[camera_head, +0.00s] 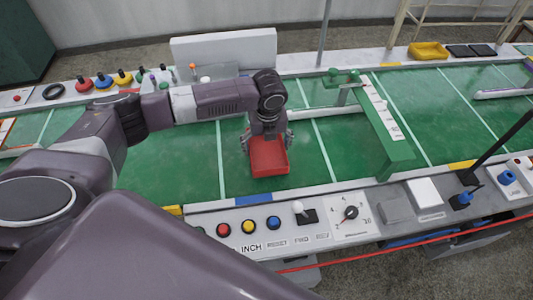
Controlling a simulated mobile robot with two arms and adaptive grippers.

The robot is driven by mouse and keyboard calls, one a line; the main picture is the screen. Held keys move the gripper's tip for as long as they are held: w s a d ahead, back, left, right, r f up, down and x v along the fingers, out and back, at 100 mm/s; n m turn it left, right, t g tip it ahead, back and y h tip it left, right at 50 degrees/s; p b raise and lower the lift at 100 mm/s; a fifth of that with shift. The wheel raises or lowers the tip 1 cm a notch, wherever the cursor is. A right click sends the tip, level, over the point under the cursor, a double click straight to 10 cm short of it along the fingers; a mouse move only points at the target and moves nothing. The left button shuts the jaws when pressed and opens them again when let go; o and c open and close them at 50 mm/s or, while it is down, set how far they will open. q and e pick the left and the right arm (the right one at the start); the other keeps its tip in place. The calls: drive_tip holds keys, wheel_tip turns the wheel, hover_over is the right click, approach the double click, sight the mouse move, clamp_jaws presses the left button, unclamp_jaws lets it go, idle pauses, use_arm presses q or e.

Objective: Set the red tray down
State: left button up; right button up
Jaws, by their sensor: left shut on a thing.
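The red tray (268,160) is on or just above the green surface, near the middle of the view; I cannot tell whether it touches. My left gripper (267,138) comes down over the tray's far side, its fingers at the left and right of the rim. It is shut on the tray. The gripper and wrist hide part of the tray's far edge. My right gripper does not show.
The green table (190,160) has clear room left and right of the tray. A green raised bar (378,130) stands to the right. A grey control panel (330,238) with buttons, a lever and a dial runs along the near edge. A yellow tray (429,51) sits at the back right.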

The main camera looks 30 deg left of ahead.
sight(266, 153)
use_arm(q)
drive_tip(key=shift+f, duration=2.15)
drive_tip(key=o, duration=1.2)
drive_tip(key=shift+f, duration=0.1)
drive_tip(key=r, duration=0.4)
drive_tip(key=s+r, duration=0.1)
drive_tip(key=r, duration=0.3)
drive_tip(key=d+r+b, duration=0.1)
drive_tip(key=r, duration=0.3)
drive_tip(key=shift+s+r, duration=0.1)
drive_tip(key=shift+s, duration=0.15)
